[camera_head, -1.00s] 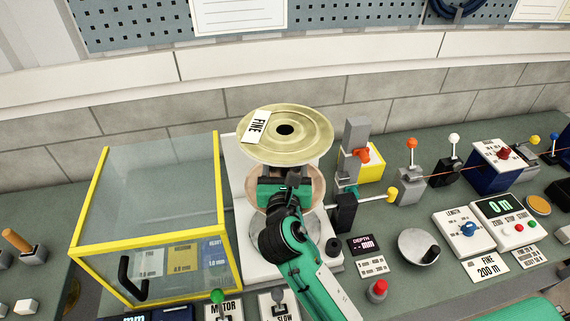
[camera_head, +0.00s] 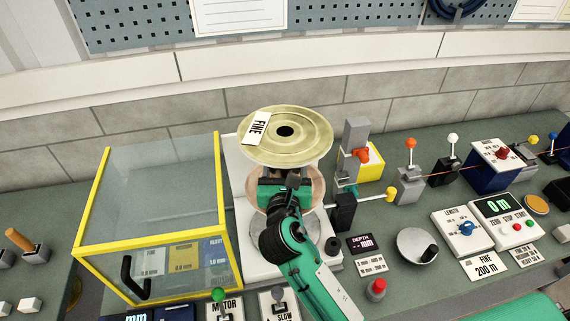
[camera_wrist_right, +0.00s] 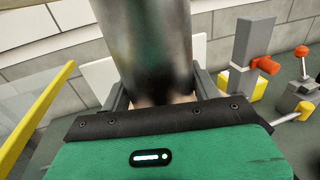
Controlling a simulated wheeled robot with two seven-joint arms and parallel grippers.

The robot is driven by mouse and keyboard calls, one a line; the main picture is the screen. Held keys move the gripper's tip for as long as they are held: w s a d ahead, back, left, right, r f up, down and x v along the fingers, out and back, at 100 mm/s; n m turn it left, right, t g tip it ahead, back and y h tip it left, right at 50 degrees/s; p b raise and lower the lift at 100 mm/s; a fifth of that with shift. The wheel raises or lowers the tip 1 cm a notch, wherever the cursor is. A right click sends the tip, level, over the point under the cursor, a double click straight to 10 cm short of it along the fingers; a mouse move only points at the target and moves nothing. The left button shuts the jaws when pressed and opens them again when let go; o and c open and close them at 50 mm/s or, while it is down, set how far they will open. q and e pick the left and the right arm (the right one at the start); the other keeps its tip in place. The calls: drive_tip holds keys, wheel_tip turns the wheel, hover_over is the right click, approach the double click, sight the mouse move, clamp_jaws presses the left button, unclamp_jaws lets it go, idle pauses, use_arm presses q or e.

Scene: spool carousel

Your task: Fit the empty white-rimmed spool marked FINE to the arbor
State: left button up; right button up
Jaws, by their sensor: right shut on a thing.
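The spool marked FINE (camera_head: 310,130) shows in the head view as a pale yellow-cream disc with a dark centre hole and a white FINE label on its upper flange. My right gripper (camera_head: 286,180) is shut on the spool's barrel just below that flange. In the right wrist view the grey, shiny barrel (camera_wrist_right: 148,45) stands between the fingers. The spool's lower flange (camera_head: 312,190) shows partly behind the gripper. It is above a round grey plate (camera_head: 316,232) on the white machine base. The arbor is hidden, so I cannot tell whether the spool is around it. My left gripper is not in view.
A yellow-framed clear guard (camera_head: 150,205) stands close on the left. A grey post with an orange knob (camera_head: 362,154) and a yellow-tipped lever (camera_head: 390,194) stand close on the right. A crank wheel (camera_head: 418,249) and red button (camera_head: 376,288) are at the front right.

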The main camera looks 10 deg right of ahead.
drive_tip(key=shift+r+p, duration=0.15)
drive_tip(key=shift+p, duration=0.85)
idle(1.3)
idle(0.4)
drive_tip(key=shift+f+b, duration=1.55)
drive_tip(key=shift+f, duration=1.85)
wheel_tip(320, 180, down, 7)
drive_tip(key=b, duration=0.3)
drive_tip(key=shift+r, duration=0.2)
drive_tip(key=shift+f+b, duration=0.3)
drive_tip(key=shift+b, duration=0.1)
idle(0.3)
